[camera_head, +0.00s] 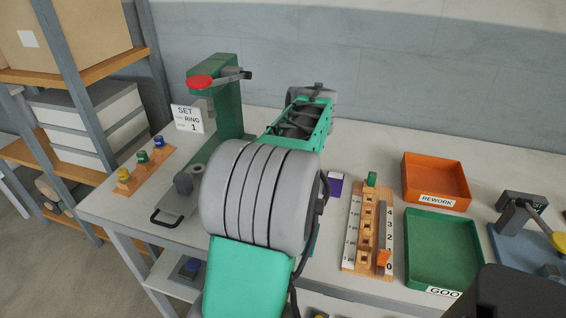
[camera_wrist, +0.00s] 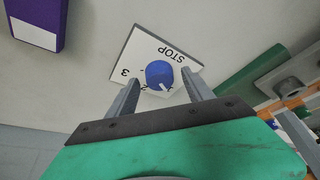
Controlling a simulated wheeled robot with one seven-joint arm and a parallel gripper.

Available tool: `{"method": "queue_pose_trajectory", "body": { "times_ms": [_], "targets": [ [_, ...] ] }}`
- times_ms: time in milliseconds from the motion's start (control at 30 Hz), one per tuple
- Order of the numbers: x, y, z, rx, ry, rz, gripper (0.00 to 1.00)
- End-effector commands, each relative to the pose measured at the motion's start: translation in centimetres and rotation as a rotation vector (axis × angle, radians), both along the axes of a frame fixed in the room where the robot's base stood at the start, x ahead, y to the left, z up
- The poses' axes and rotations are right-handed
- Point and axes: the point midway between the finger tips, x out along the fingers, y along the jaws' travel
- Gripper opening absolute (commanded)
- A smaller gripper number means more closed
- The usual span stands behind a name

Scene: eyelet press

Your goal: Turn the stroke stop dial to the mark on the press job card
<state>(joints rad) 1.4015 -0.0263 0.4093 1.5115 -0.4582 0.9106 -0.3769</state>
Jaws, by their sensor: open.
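The stroke stop dial is a blue knob (camera_wrist: 159,73) on a white plate marked STOP (camera_wrist: 139,52), seen upside down in the wrist view. The numerals 3 and 2 show beside it. A white pointer line on the knob points to the lower right of the picture; the figure there is hard to read. My gripper (camera_wrist: 160,78) is open, with one finger on each side of the knob; contact cannot be told. In the head view my arm hides the dial. The job card (camera_head: 188,119) on the green press (camera_head: 228,100) reads SET, RING and 1, with small unreadable text.
A purple and white box (camera_wrist: 36,22) lies near the dial plate. A wooden numbered rack (camera_head: 367,228), an orange REWORK tray (camera_head: 436,180) and a green tray (camera_head: 442,245) stand to the right. Colored knobs on a wooden strip (camera_head: 141,172) are at the left.

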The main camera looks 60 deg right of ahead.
Motion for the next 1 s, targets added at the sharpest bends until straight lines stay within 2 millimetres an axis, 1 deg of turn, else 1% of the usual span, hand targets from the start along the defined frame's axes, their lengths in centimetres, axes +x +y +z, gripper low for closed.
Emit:
{"method": "queue_pose_trajectory", "body": {
  "times_ms": [67, 133, 300, 400, 500, 1000],
  "targets": [
    [-0.1, 0.1, 0.4, -0.001, 0.000, 0.000, 0.60],
    [-0.4, 0.2, 1.3, -0.002, -0.001, 0.000, 0.60],
    [-1.6, 1.0, 4.7, -0.003, -0.001, -0.001, 0.60],
    [-2.1, 1.4, 6.3, -0.002, 0.000, -0.002, 0.60],
    [-2.4, 1.6, 7.1, -0.001, 0.000, 0.000, 0.60],
    [-2.5, 1.7, 7.2, 0.000, 0.000, -0.001, 0.60]
  ]
}}
